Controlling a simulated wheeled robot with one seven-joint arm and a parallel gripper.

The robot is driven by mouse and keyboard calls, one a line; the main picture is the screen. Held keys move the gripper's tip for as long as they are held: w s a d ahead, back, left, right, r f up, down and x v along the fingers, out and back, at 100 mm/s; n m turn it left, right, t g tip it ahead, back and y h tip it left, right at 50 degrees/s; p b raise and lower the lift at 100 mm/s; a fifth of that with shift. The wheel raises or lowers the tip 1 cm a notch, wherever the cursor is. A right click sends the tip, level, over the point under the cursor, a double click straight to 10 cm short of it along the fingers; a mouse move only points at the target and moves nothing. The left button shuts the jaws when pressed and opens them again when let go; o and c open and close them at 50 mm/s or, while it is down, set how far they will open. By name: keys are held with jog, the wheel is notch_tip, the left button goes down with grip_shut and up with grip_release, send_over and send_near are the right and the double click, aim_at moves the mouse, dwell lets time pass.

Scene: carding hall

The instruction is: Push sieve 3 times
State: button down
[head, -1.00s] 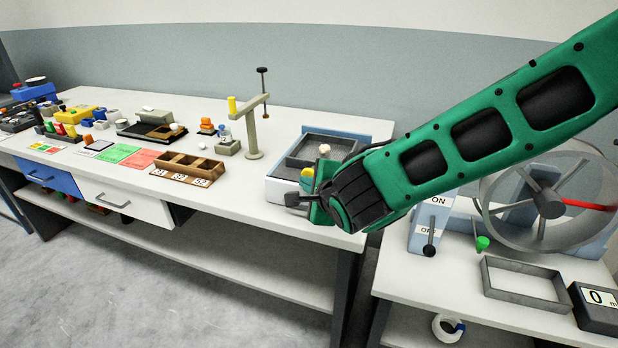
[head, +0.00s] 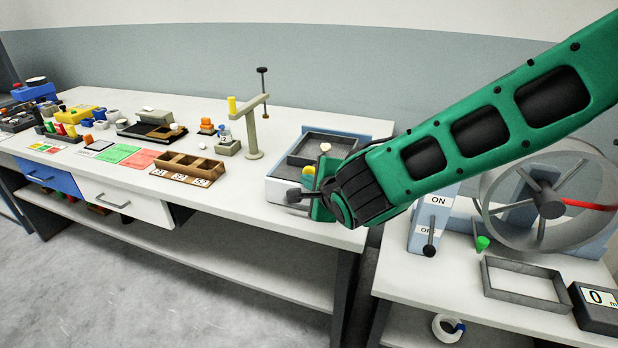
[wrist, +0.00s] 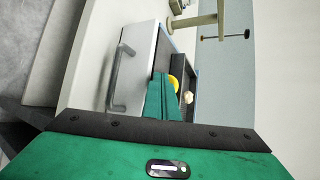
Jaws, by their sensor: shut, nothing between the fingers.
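The sieve is a dark-walled tray (head: 335,137) in a white and blue frame at the right end of the long bench. A pale ball (head: 325,147) and a yellow piece (head: 309,170) show at it. A grey bar handle (wrist: 118,78) shows on the white front in the wrist view, and its dark end (head: 293,196) shows in the head view. My gripper (head: 318,195) is shut and empty at the sieve's front right; its green fingers (wrist: 163,97) overlap the tray in the wrist view. Contact cannot be told. My wrist hides the sieve's right front.
A post with a crossarm (head: 252,130) stands left of the sieve, with a wooden compartment box (head: 188,164) further left. On the right bench are a lever panel (head: 432,222), a wheel drum (head: 545,200) and a grey frame (head: 525,284). The bench front between box and sieve is clear.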

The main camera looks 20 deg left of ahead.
jog(key=shift+w+d, duration=0.15)
jog(key=shift+w, duration=0.85)
dwell(0.8)
jog(key=shift+s+a, duration=0.2)
jog(key=shift+s, duration=1.85)
jog(key=shift+s, duration=0.15)
jog(key=s, duration=0.4)
jog(key=shift+s+a, duration=0.2)
jog(key=shift+s, duration=0.15)
jog(key=shift+s, duration=0.1)
